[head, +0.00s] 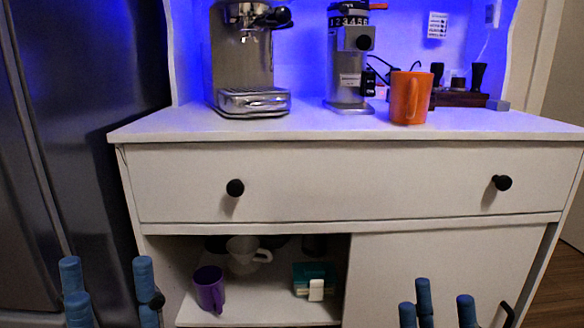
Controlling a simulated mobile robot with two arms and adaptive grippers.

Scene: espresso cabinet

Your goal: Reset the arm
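My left gripper (108,294) is at the lower left, in front of the fridge and the cabinet's left edge. Its blue fingers are spread apart with nothing between them. My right gripper (440,308) is at the bottom right, in front of the cabinet's closed lower right door (400,262). Its blue fingers are also spread and empty. The lower parts of both grippers and both arms are out of view.
The orange mug (408,98), espresso machine (245,65) and grinder (350,65) stand on the counter. The drawer (350,183) is shut. The open lower left compartment holds a purple mug (209,289), a white cup (243,256) and a teal-and-white box (314,281). The fridge (85,130) stands at left.

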